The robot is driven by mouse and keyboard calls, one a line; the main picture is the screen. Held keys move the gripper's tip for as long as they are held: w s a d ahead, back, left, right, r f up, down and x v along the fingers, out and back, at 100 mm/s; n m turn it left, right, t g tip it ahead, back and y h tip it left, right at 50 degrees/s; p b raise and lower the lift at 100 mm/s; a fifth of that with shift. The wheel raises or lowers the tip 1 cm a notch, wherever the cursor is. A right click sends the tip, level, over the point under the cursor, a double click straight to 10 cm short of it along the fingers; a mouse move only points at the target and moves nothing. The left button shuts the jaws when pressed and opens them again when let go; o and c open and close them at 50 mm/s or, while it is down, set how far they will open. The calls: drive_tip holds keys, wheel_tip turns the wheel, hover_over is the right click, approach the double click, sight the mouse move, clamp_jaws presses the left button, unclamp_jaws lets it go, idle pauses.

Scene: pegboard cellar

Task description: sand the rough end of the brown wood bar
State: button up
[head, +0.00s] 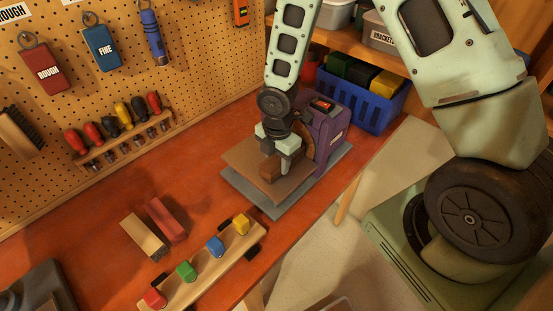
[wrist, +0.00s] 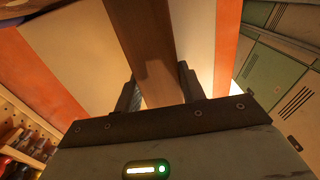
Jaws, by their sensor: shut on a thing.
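My gripper (head: 278,153) is shut on the brown wood bar (head: 270,172), just above the tan table of the purple sander (head: 328,130). One end of the bar points out toward the front left of the sander table. The sander's brown disc (head: 309,145) is close on the right, partly hidden by my gripper; I cannot tell whether the bar touches it. In the wrist view the bar (wrist: 145,40) runs between both fingers and up out of the picture. The rough end cannot be made out.
A wooden rack (head: 190,280) with coloured blocks stands at the front. A blue bin (head: 365,103) stands behind the sander. Pegboard tools hang at left. Bare bench lies left of the sander.

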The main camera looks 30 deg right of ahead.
sight(265, 165)
drive_tip(key=shift+s+d, duration=0.15)
drive_tip(key=shift+s, duration=0.1)
drive_tip(key=shift+w+a+p, duration=0.2)
drive_tip(key=shift+w+p, duration=0.2)
drive_tip(key=shift+w, duration=0.25)
idle(0.7)
drive_tip(key=shift+s+d, duration=0.2)
drive_tip(key=shift+s, duration=0.45)
idle(0.6)
drive_tip(key=shift+w+a+p, duration=0.15)
drive_tip(key=shift+w+p, duration=0.15)
drive_tip(key=shift+w, duration=0.35)
idle(0.8)
drive_tip(key=shift+a, duration=0.1)
drive_tip(key=shift+s+a+b, duration=0.25)
drive_tip(key=shift+s+a, duration=0.05)
drive_tip(key=shift+a, duration=0.6)
drive_tip(key=shift+s+a+b, duration=0.25)
drive_tip(key=shift+s+a, duration=0.05)
drive_tip(key=shift+a, duration=0.6)
wheel_tip(265, 165, up, 9)
drive_tip(key=p, duration=0.8)
drive_tip(key=shift+r, duration=0.1)
drive_tip(key=shift+f+b, duration=0.25)
drive_tip(key=shift+b, duration=0.4)
